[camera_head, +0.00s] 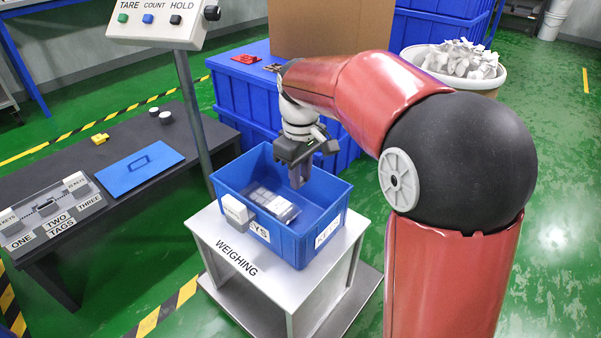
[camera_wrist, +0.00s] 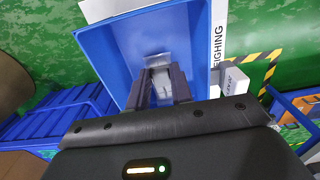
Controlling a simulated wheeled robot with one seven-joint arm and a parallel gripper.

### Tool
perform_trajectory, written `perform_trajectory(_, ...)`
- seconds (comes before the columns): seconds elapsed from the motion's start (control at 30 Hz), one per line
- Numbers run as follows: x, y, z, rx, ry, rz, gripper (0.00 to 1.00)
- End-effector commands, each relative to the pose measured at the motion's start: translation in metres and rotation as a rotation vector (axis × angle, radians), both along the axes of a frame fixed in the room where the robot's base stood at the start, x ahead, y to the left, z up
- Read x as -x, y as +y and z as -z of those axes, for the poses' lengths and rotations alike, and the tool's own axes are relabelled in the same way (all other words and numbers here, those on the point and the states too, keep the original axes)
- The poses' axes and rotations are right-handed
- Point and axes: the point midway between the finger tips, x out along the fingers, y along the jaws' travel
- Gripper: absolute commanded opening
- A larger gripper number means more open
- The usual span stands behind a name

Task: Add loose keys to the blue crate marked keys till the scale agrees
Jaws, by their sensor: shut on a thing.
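The open blue crate (camera_head: 322,208) marked keys stands on the white weighing stand (camera_head: 285,285). A clear-looking pack of grey pieces (camera_head: 272,203) lies on its floor, towards the label side. My gripper (camera_head: 300,178) points down inside the crate's mouth, beside the pack. In the wrist view my gripper (camera_wrist: 160,92) is shut on a small pale grey piece (camera_wrist: 161,80), too small and partly hidden to identify further. The crate (camera_wrist: 110,45) lies beneath it. A grey-white block (camera_head: 236,209) sits at the crate's left wall. The scale's button box (camera_head: 158,22) shows TARE, COUNT and HOLD; no reading is visible.
A white bowl (camera_head: 497,76) heaped with pale pieces stands at the back right by a cardboard box (camera_head: 330,28). Blue crates (camera_head: 245,95) stand behind the weighing stand. A dark bench (camera_head: 110,215) at left holds a blue lid (camera_head: 140,168) and a labelled tray (camera_head: 50,210).

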Motion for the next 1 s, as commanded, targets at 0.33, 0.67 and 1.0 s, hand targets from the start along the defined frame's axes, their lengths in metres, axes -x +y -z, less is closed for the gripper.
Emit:
perform_trajectory(0.33,0.0,0.0,0.019,0.001,0.001,0.0,0.01)
perform_trajectory(0.67,0.0,0.0,0.035,0.0,0.001,0.001,0.01)
perform_trajectory(1.0,0.0,0.0,0.052,0.001,0.001,0.001,0.01)
